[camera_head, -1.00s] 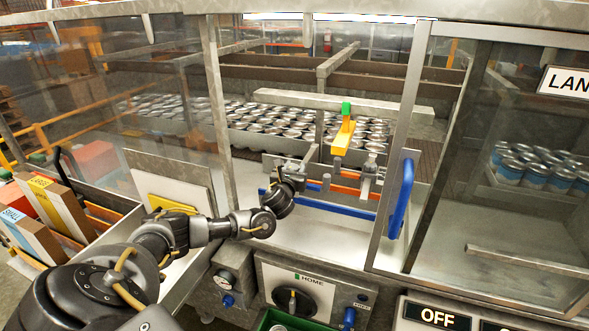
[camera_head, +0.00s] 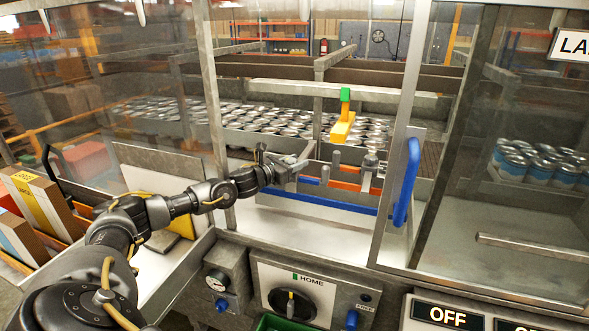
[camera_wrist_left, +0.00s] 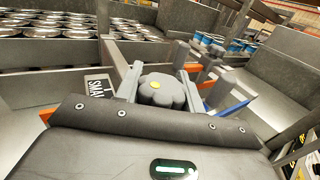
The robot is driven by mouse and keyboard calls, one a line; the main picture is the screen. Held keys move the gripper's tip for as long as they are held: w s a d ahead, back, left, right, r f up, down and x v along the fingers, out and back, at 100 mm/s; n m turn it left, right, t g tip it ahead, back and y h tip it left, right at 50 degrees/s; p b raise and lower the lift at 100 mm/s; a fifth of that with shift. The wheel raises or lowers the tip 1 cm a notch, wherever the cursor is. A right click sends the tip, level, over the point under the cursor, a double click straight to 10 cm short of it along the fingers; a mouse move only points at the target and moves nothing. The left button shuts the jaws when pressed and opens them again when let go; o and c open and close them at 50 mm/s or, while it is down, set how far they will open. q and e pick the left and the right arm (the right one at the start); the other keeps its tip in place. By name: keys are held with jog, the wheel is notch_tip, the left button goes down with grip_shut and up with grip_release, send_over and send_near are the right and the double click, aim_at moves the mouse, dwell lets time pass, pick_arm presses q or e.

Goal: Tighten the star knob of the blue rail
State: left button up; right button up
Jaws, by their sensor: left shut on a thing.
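In the head view my left gripper (camera_head: 283,166) is at the left end of the rails and hides the knob. The blue rail (camera_head: 328,203) runs rightward from below the gripper, and a bit of it shows in the left wrist view (camera_wrist_left: 236,107). My right gripper is not in view.
An orange rail (camera_head: 343,185) lies behind the blue one, with grey posts beside it. A yellow lever (camera_head: 342,128) with a green top hangs above. A blue door handle (camera_head: 406,182) stands to the right. Many cans (camera_head: 270,122) fill the area behind. A HOME dial (camera_head: 291,304) is below.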

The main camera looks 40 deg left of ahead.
pick_arm(q)
jog(key=shift+r+h, duration=0.2)
jog(key=shift+h, duration=0.1)
jog(key=o, duration=1)
jog(key=shift+c, duration=0.2)
jog(key=shift+f, duration=0.1)
jog(key=shift+s+a+f+b, duration=0.1)
jog(key=shift+s+f+b, duration=0.05)
jog(key=shift+s+b, duration=0.2)
jog(key=b+v, duration=0.5)
jog(key=v, duration=0.5)
jog(key=shift+r, duration=0.25)
